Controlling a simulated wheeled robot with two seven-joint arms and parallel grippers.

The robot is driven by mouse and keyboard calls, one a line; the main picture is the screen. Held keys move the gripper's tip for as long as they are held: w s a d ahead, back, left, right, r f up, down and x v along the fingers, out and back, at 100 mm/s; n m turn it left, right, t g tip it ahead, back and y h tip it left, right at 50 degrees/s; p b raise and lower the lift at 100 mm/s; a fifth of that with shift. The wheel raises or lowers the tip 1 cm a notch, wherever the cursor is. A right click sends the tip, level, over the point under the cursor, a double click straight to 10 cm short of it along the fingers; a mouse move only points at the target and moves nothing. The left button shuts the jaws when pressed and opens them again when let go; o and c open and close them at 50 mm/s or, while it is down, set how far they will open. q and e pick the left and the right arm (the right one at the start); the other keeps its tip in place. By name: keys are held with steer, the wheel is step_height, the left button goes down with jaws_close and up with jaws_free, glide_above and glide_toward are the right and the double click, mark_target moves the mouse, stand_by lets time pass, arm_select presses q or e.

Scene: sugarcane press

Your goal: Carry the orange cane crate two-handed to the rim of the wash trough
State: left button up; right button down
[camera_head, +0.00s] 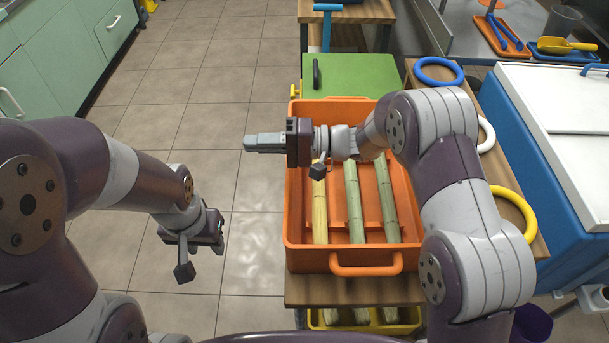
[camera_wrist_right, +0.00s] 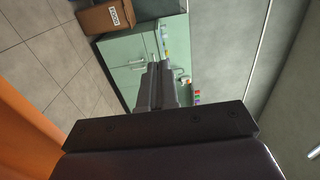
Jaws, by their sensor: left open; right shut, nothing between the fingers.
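The orange cane crate (camera_head: 310,259) stands on a wooden table and holds several pale green and yellowish cane lengths (camera_head: 355,205). Its front handle (camera_head: 366,269) faces me. Its orange side also fills the left edge of the right wrist view (camera_wrist_right: 22,130). My right gripper (camera_head: 250,142) is above the crate's left side, pointing left, shut and empty; its closed fingers (camera_wrist_right: 158,85) show in the wrist view. My left gripper (camera_head: 195,245) is open and empty, left of the crate and apart from it; its fingers are mostly hidden. I cannot identify the wash trough for sure.
A green board (camera_head: 350,72) lies behind the crate. Blue (camera_head: 438,70), white and yellow (camera_head: 515,212) rings lie to its right, beside a blue chest with a white lid (camera_head: 560,95). A yellow crate (camera_head: 385,318) sits below the table. Tiled floor (camera_head: 215,75) is clear at left.

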steer(key=d+b, duration=0.1)
steer(key=d, duration=0.9)
step_height(320, 180, down, 10)
steer(key=b, duration=0.3)
steer(key=shift+a+f+b, duration=0.1)
steer(key=shift+f+b, duration=0.1)
steer(key=shift+b, duration=0.2)
steer(key=shift+a+r, duration=0.2)
steer(key=shift+a, duration=0.2)
